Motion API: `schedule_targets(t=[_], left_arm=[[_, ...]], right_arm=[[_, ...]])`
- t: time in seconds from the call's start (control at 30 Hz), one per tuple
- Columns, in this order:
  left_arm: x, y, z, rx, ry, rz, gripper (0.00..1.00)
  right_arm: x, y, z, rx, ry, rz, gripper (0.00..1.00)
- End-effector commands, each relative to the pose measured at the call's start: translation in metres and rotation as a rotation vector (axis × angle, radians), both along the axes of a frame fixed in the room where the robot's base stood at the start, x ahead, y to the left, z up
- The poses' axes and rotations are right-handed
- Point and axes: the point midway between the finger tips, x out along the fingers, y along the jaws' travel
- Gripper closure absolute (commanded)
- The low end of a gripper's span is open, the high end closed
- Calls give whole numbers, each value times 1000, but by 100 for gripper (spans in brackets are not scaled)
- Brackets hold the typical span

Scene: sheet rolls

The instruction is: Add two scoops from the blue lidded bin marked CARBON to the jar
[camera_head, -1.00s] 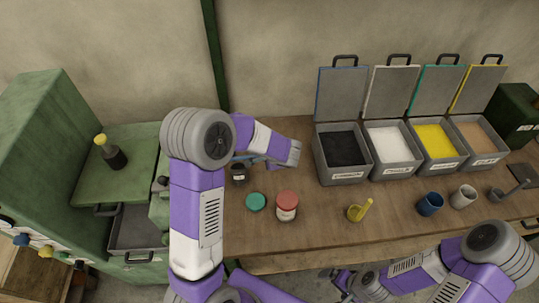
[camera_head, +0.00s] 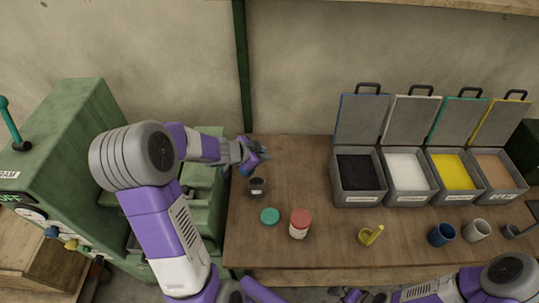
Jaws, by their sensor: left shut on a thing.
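The bin with the blue-edged lid (camera_head: 360,120) stands open on the table, with black powder (camera_head: 358,172) inside. Its front label (camera_head: 360,198) is too small to read surely. A small dark open jar (camera_head: 257,188) stands upright at the table's left, and a teal lid (camera_head: 269,216) lies in front of it. My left gripper (camera_head: 258,155) is behind and above the jar, shut on a small blue thing, perhaps a scoop, mostly hidden by the fingers. My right gripper (camera_head: 360,296) is low at the bottom edge, mostly cut off, so its jaws are unclear.
Open bins of white (camera_head: 405,172), yellow (camera_head: 453,172) and tan (camera_head: 490,168) powder stand to the right. In front are a red-lidded jar (camera_head: 300,224), a yellow scoop (camera_head: 370,236), a blue cup (camera_head: 441,235) and a pale cup (camera_head: 476,231). A green machine (camera_head: 75,135) stands left.

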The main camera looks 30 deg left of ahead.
Motion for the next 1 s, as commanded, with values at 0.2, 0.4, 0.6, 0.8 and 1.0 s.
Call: schedule_targets(t=[0.2,0.4,0.6,0.8,1.0], left_arm=[[-10,21,12,-158,-74,5,100],[-17,36,19,-288,-141,4,100],[-21,44,23,-370,-182,0,100],[-22,46,24,-391,-193,-1,100],[-22,46,24,-391,-192,-1,100]], right_arm=[[0,0,24,0,0,0,0],[0,0,36,0,0,0,0],[0,0,39,0,0,0,0],[0,0,40,0,0,0,0],[0,0,39,0,0,0,0]])
